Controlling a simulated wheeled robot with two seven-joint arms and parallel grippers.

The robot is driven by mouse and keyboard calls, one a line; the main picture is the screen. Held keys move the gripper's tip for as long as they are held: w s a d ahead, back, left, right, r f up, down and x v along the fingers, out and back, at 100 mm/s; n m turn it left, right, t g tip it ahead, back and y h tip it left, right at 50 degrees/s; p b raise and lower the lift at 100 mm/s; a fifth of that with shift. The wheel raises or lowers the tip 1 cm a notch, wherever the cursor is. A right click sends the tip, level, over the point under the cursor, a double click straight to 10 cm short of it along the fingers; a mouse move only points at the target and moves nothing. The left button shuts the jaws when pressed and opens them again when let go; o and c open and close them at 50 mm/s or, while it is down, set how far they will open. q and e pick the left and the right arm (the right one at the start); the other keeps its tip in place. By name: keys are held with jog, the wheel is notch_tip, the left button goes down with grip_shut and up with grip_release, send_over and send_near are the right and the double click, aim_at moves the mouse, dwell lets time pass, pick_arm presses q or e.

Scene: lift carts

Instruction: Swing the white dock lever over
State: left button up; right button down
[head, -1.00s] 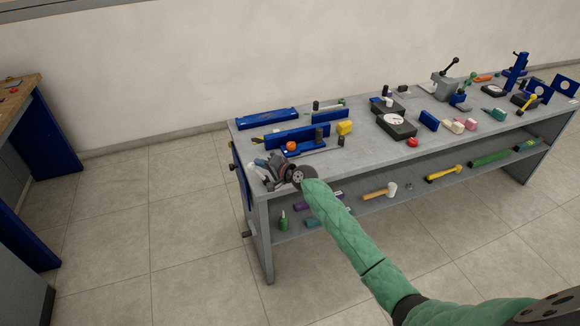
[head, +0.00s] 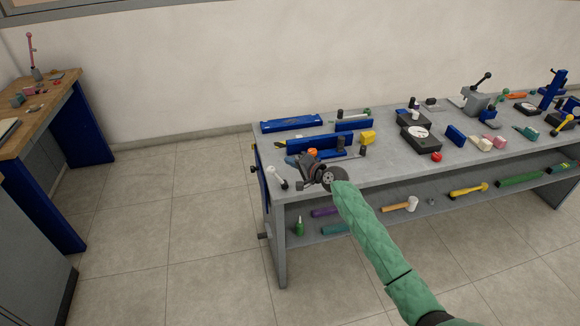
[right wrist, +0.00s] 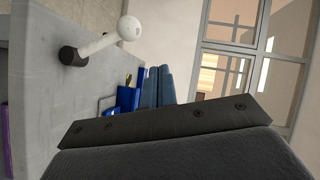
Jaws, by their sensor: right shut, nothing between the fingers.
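The white dock lever (head: 271,171) stands near the left end of the grey workbench. It tilts up and to the left from a dark pivot (head: 284,185). In the right wrist view the lever's white shaft (right wrist: 97,46) rises to the right from the dark pivot, ending in a round white knob (right wrist: 129,28). My right gripper (head: 306,169) is just right of the lever in the head view, shut and empty. It appears apart from the lever. In the wrist view its dark body crosses the bottom, below the lever. My left gripper is out of view.
The workbench (head: 385,178) carries blue blocks, a yellow block (head: 367,137), a dial gauge (head: 420,137) and other small items. Its lower shelf holds a hammer (head: 400,206) and several tools. A wooden-topped bench (head: 50,103) stands left, with open floor between.

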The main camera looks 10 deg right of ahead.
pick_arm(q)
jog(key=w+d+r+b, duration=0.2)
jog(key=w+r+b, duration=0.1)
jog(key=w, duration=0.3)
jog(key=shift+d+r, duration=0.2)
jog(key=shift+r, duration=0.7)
pick_arm(e)
jog(key=a+r+v, duration=0.1)
jog(key=v, duration=0.7)
jog(key=shift+s+d+r, duration=0.2)
jog(key=shift+s, duration=0.2)
